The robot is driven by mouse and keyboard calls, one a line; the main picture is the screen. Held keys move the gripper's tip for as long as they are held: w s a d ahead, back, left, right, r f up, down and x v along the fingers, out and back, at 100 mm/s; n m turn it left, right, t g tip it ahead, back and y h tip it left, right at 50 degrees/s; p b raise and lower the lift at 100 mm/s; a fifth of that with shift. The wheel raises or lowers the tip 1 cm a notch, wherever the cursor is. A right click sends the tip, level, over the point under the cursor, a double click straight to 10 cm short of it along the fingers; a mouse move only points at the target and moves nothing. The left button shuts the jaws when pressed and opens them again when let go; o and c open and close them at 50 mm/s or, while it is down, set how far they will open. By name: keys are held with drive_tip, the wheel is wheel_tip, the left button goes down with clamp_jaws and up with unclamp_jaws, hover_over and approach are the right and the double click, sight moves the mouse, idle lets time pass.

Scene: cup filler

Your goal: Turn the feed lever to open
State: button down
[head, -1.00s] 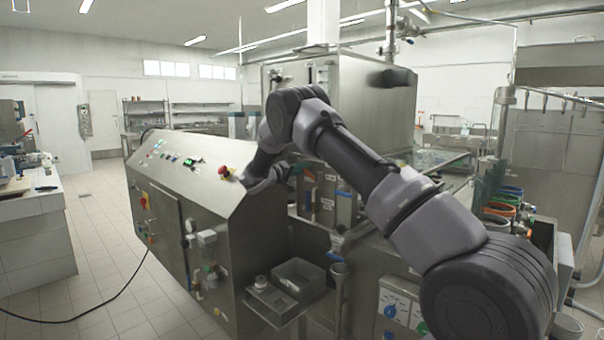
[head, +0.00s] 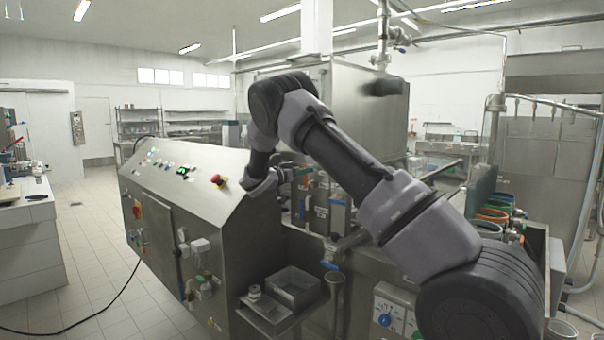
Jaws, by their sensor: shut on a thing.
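My gripper (head: 293,172) is at the middle of the picture, at the end of my arm, beside the upper right edge of the sloped steel cabinet. It is small in the head view and points right, towards the metal fittings on the filler's front. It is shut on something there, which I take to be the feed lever. The lever is mostly hidden by my gripper and wrist, so its angle cannot be told.
A red emergency button (head: 218,181) sits on the steel control cabinet (head: 235,205), left of my wrist. Open tiled floor (head: 90,250) lies at the left.

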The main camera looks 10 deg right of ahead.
drive_tip(key=shift+s+d+m, duration=0.2)
drive_tip(key=shift+s+m, duration=0.2)
drive_tip(key=shift+m, duration=0.4)
drive_tip(key=shift+f, duration=0.1)
drive_tip(key=c, duration=0.8)
unclamp_jaws()
drive_tip(key=v, duration=1)
drive_tip(key=shift+s+a, duration=0.25)
